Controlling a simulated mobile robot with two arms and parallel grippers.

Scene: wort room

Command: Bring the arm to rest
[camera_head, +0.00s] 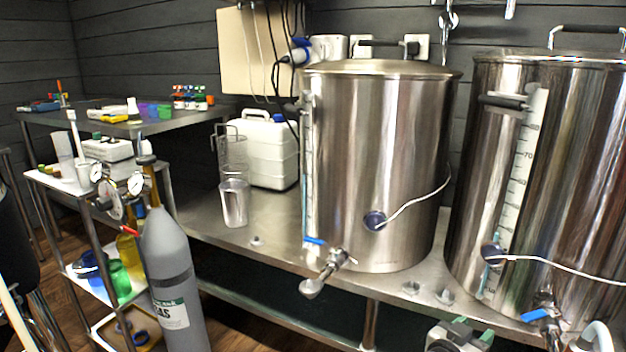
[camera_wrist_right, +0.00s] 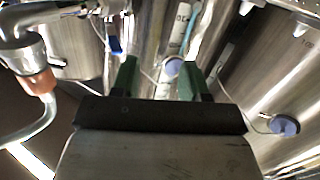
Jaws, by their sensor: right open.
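My right gripper (camera_head: 472,330) shows at the bottom edge of the head view, in front of the steel bench and below the gap between two kettles. In the right wrist view its two green fingers (camera_wrist_right: 160,78) stand apart with nothing between them, so it is open and empty. It appears to touch nothing. Most of the right arm is out of the picture. My left gripper is not in view.
Two steel kettles, the middle kettle (camera_head: 375,150) and the right kettle (camera_head: 570,170), stand on the bench (camera_head: 275,250). The middle kettle's tap (camera_head: 325,270) juts forward. A grey gas cylinder (camera_head: 172,270) stands left, by a shelf cart (camera_head: 60,183).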

